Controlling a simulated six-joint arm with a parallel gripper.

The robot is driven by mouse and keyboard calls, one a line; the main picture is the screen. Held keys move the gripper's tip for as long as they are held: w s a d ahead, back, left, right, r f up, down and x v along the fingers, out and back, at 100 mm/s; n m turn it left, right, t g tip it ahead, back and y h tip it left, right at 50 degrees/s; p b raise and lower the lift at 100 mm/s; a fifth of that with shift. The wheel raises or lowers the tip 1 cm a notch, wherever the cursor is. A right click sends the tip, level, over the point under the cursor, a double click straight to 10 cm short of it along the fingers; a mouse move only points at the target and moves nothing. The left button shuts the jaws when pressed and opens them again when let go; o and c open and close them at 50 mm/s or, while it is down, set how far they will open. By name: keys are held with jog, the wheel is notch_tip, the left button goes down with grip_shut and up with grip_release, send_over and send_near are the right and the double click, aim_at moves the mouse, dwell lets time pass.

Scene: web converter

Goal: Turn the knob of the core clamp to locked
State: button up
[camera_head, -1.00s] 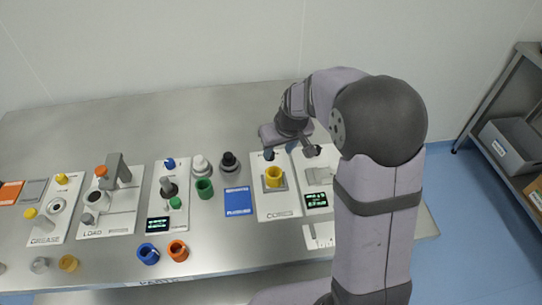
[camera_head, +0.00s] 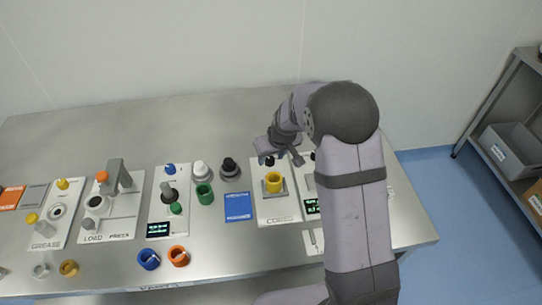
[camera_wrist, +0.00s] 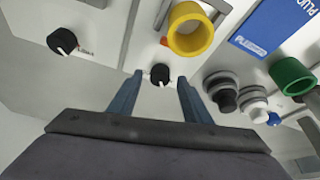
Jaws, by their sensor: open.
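The core panel (camera_head: 285,213), a white plate with a yellow ring (camera_head: 273,182) on it, lies at the right of the table. A black knob (camera_wrist: 160,74) with a white pointer mark sits at the panel's edge, beside a small orange-red spot. My gripper (camera_wrist: 160,80) is open, with one blue finger on each side of this knob in the wrist view. Whether the fingers touch it cannot be told. In the head view my gripper (camera_head: 281,160) is over the panel's back end and largely hides the knob. The yellow ring also shows in the wrist view (camera_wrist: 190,30).
A second black knob (camera_wrist: 62,41) sits on the neighbouring panel, which my arm partly hides. A blue card (camera_head: 238,204), a green ring (camera_head: 204,193) and dark and white stepped pieces (camera_head: 230,167) stand left of the core panel. The table's back is clear.

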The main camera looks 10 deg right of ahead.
jog(key=shift+w+a+f, duration=0.1)
jog(key=shift+w+f, duration=0.1)
jog(key=shift+f, duration=0.35)
jog(key=shift+c, duration=0.5)
jog(key=c, duration=0.9)
jog(key=shift+c, duration=0.2)
